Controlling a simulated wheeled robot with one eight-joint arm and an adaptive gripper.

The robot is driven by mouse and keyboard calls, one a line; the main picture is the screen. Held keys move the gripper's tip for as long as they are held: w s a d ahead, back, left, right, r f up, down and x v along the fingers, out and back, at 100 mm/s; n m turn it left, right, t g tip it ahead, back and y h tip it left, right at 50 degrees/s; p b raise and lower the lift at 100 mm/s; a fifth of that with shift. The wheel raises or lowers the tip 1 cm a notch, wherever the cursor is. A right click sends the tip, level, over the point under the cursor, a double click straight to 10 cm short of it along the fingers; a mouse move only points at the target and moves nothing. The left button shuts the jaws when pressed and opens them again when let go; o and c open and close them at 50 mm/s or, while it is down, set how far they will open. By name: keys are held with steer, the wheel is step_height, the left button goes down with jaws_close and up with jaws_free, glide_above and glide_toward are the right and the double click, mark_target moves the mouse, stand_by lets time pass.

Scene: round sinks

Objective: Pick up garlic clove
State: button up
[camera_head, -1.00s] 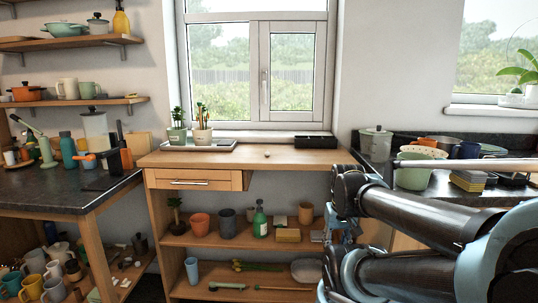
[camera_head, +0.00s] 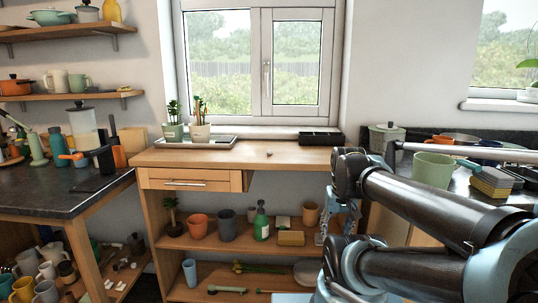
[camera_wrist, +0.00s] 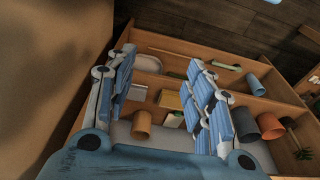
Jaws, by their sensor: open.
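A small pale object, which looks like the garlic clove (camera_head: 269,154), lies on the bare wooden top of the cabinet (camera_head: 225,157) in the head view. It is too small to see in detail. My gripper (camera_wrist: 163,72) is open in the wrist view, with nothing between its blue-padded fingers. Its fingers point toward the cabinet's lower shelves, seen tilted. In the head view my gripper is partly hidden by my arm, right of the clove and lower than it. I cannot make out the clove in the wrist view.
A tray (camera_head: 196,144) with two potted plants and a black box (camera_head: 321,138) stand along the back of the top. Lower shelves hold pots, a green bottle (camera_head: 261,222) and a yellow box (camera_head: 291,238). A dark counter (camera_head: 65,190) stands left. The top around the clove is clear.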

steer(key=w+a+r+m, duration=0.3)
steer(key=w+r, duration=0.6)
steer(key=r, duration=0.3)
step_height(320, 180, up, 22)
steer(key=m+g, duration=0.2)
steer(key=m, duration=0.8)
glide_above(269, 151)
steer(key=w, duration=0.2)
steer(key=f, duration=1.2)
steer(key=shift+s+d, duration=0.25)
steer(key=shift+a+f, duration=0.15)
steer(key=shift+f, duration=1.15)
steer(key=shift+a+f, duration=0.1)
steer(key=shift+f, duration=1.2)
steer(key=c, duration=0.9)
